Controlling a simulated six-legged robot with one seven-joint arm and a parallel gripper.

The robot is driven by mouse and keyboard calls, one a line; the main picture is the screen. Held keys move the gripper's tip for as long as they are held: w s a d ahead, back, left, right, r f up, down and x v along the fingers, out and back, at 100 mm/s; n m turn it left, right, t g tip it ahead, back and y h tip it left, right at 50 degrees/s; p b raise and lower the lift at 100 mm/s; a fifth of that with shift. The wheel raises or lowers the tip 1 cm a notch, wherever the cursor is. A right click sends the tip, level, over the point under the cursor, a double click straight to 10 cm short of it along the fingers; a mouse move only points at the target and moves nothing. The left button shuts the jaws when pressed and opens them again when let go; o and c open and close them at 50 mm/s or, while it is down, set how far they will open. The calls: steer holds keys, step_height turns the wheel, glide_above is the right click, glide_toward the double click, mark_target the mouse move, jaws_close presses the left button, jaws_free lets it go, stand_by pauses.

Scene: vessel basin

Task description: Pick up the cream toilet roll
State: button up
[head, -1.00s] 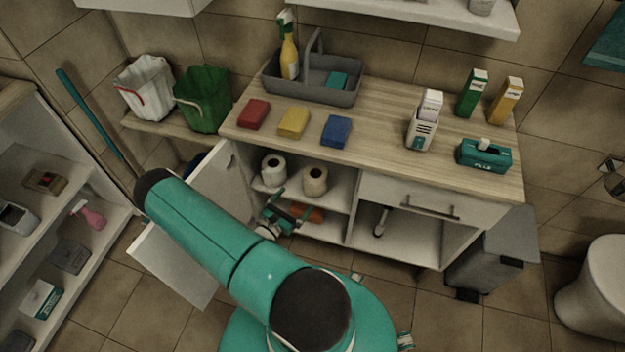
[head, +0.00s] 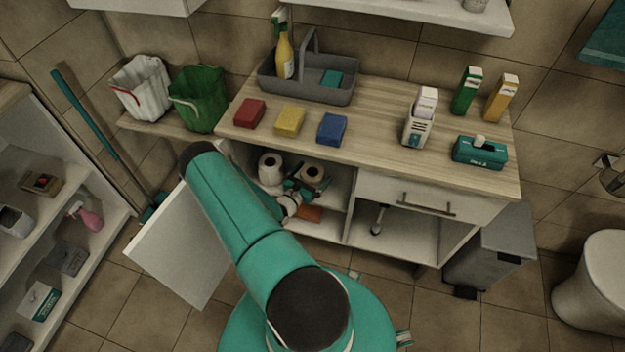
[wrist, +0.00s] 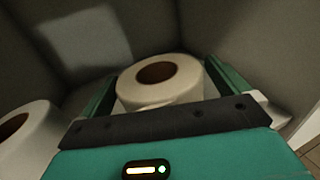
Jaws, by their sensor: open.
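The cream toilet roll (head: 313,173) stands upright on the upper shelf inside the open cabinet. In the wrist view the roll (wrist: 160,82) is between the two green fingers, with its dark core hole facing up. My gripper (head: 306,184) is open around the roll, one finger on each side. The gripper's dark palm bar hides the roll's lower front. I cannot tell whether either finger touches it.
A whiter roll (head: 270,168) stands on the same shelf just to the left; it shows at the left of the wrist view (wrist: 25,135). The cabinet door (head: 185,245) hangs open. The counter (head: 370,135) lies above, and an orange item (head: 309,214) lies on the shelf below.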

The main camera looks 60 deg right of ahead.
steer(key=shift+d, duration=0.1)
steer(key=c, duration=1)
steer(key=shift+c, duration=0.2)
